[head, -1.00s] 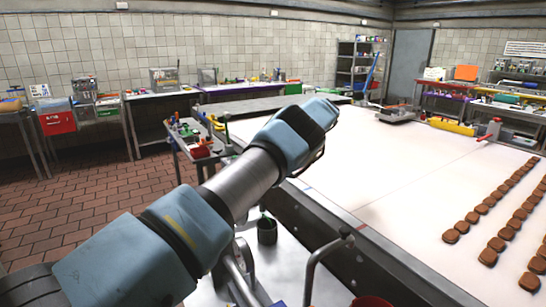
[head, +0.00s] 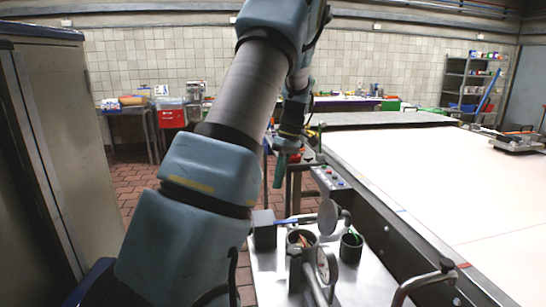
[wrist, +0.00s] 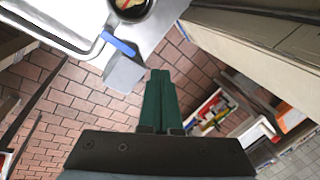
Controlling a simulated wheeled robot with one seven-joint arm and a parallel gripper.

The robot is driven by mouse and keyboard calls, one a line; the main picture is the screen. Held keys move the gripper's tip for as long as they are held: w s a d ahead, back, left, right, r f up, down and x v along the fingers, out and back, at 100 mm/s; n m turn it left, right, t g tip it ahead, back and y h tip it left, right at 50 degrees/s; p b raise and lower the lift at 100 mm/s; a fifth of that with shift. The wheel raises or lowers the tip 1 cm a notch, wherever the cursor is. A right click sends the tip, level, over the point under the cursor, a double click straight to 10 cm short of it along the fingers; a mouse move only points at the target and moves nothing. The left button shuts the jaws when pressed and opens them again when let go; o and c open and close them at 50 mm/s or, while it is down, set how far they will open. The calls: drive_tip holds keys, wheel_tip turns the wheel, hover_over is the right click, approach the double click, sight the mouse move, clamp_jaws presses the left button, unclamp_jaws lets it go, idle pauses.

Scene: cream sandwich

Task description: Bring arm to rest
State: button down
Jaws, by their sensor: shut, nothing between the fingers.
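My arm (head: 240,100) rises from the lower left of the head view and bends down at its far end. My gripper (head: 281,172) hangs past the near table's far side, with its green fingers pointing down. In the wrist view my gripper (wrist: 160,75) shows its two green fingers pressed together with nothing between them. It is in free space above the brick floor (wrist: 95,95) and touches nothing that I can see.
A steel side table (head: 270,285) with dark cups (head: 351,246) and gauges stands beside the white conveyor (head: 440,185). A tall cabinet (head: 60,130) stands close on the left. Benches with boxes line the back wall.

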drive_tip(key=s+a+f+m+t+h+b, duration=0.1)
drive_tip(key=s+a+m, duration=0.3)
drive_tip(key=s, duration=0.6)
drive_tip(key=s+a+f+m+t+h+b, duration=0.1)
drive_tip(key=s+a+m, duration=0.3)
drive_tip(key=s, duration=0.6)
drive_tip(key=shift+s+a+f+m+t+h, duration=0.2)
drive_tip(key=shift+s+f+m+t+h, duration=0.15)
drive_tip(key=shift+f+m+t, duration=0.7)
drive_tip(key=shift+r, duration=0.3)
